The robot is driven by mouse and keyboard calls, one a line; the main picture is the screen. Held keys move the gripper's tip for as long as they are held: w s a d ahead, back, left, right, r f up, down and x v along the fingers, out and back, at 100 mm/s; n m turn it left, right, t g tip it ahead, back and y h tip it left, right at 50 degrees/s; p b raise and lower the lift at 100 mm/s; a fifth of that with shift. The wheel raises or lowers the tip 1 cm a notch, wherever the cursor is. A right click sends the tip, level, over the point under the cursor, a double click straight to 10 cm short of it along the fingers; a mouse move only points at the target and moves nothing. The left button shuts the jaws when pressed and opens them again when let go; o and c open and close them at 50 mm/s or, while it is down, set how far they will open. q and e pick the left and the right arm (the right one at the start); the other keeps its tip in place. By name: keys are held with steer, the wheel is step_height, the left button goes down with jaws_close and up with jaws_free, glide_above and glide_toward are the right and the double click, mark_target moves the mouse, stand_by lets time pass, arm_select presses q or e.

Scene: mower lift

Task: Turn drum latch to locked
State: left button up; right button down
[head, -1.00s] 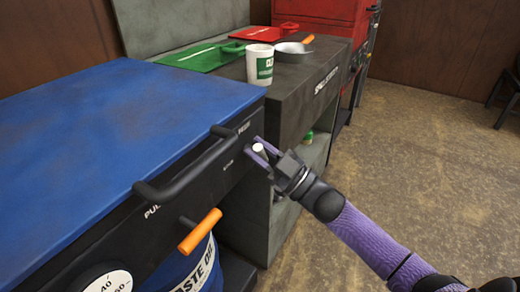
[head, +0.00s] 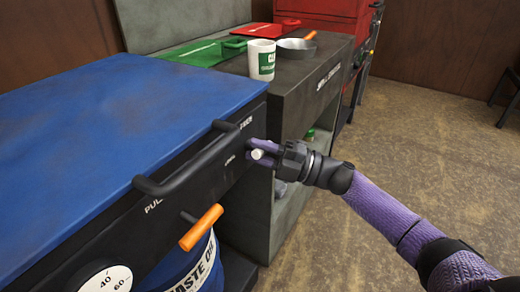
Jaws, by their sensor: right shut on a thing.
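The drum latch shows as a small white-ended knob (head: 257,154) on the dark front panel (head: 190,192) of the blue-lidded drum unit, at its right end. My right gripper (head: 261,151) has purple fingers and is shut on this knob. The fingers and the hand hide most of the latch, so its exact angle is hard to tell. Small white lettering sits above and to the left of it, too blurred to read surely. My left gripper is not in view.
A black pull bar (head: 186,165) juts out left of my right gripper. An orange-handled lever (head: 201,228) sticks out below. A grey bench (head: 298,95) behind carries a white cup (head: 261,60) and a pan (head: 296,48). Open floor (head: 400,160) lies to the right.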

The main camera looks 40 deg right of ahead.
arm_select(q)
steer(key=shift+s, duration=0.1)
arm_select(e)
steer(key=shift+f+n+g, duration=0.15)
steer(key=shift+n+g, duration=0.45)
steer(key=shift+n, duration=0.7)
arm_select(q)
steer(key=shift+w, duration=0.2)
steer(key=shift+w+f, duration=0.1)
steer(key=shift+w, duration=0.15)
arm_select(e)
steer(key=c, duration=0.5)
jaws_free()
arm_select(q)
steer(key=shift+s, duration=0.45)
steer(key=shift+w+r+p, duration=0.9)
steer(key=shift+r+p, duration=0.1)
steer(key=shift+p, duration=0.15)
arm_select(e)
steer(key=v, duration=1)
